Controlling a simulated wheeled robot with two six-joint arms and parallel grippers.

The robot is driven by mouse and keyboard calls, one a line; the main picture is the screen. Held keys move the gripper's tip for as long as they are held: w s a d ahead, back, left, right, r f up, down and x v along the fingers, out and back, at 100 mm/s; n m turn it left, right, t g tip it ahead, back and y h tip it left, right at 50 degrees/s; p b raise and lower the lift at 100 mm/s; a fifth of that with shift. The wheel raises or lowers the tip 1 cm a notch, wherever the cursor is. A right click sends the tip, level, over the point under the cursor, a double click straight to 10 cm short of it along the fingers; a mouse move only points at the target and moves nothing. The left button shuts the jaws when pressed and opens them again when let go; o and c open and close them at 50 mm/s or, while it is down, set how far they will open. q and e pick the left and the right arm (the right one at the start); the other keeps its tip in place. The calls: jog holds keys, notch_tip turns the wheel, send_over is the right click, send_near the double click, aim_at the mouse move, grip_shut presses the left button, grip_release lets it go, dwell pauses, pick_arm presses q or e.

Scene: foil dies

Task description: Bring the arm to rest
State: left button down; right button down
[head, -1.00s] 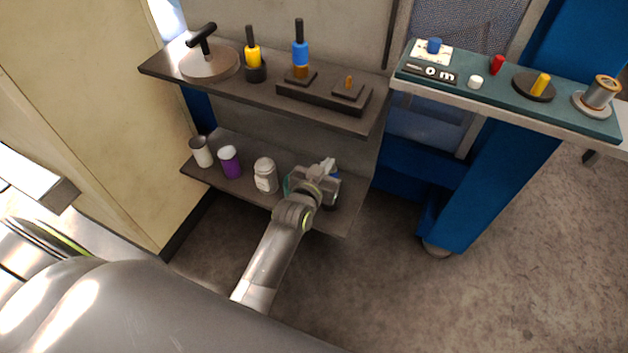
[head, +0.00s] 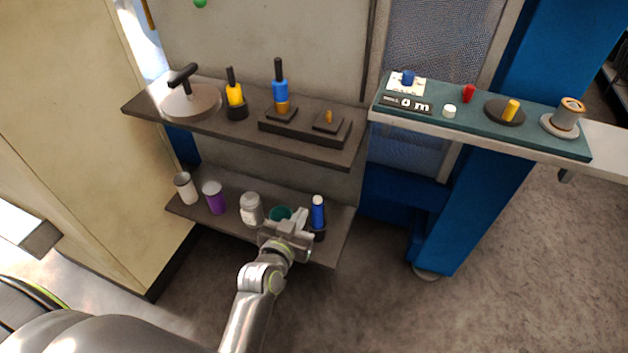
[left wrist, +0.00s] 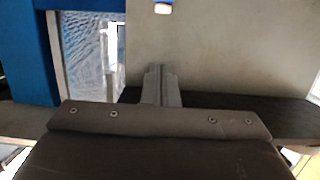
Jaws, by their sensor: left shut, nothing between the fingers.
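My left gripper (head: 290,234) is in the head view at the front edge of the lower shelf (head: 335,250). It is shut with nothing between its fingers. It is in front of a green round container (head: 280,213), which it partly hides, and left of a blue bottle (head: 317,212) in a dark base. The left wrist view shows the shut fingers (left wrist: 160,85) against a grey panel. My right gripper is in neither view.
The lower shelf also holds a white jar (head: 251,209), a purple can (head: 214,197) and a white cup (head: 186,188). Above it is an upper shelf (head: 150,112) with tools. A teal-topped ledge (head: 470,125) is at the right. Floor in front is clear.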

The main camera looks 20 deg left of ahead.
pick_arm(q)
jog(key=shift+f, duration=0.1)
